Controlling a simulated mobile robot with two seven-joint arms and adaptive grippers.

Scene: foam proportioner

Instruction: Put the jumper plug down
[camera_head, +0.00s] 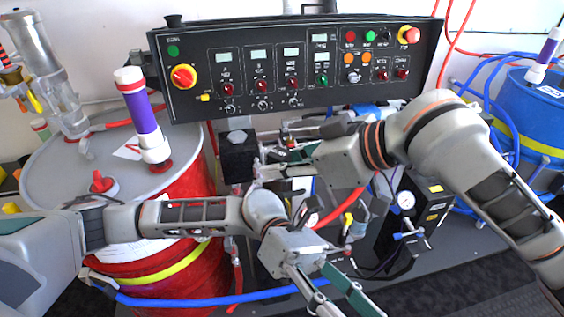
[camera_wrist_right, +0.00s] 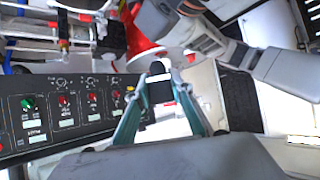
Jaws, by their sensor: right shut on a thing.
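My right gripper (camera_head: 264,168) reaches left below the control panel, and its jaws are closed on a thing. In the right wrist view, a dark block with a grey end (camera_wrist_right: 160,90) sits between its fingertips (camera_wrist_right: 162,80); I take this to be the jumper plug. In the head view, a black block (camera_head: 238,157) shows just left of the fingertips; I cannot tell whether it is the same thing. My left gripper (camera_head: 335,302) is low in the middle of the head view, fingers apart, with no object seen between them; its tips run near the bottom edge.
The black control panel (camera_head: 300,95) with knobs and lamps spans the back. A red drum (camera_head: 190,205) with a grey lid stands left, bearing a purple-and-white tube (camera_head: 143,115). A blue drum (camera_head: 530,100) stands right. Hoses, a gauge (camera_head: 406,200) and fittings crowd the middle.

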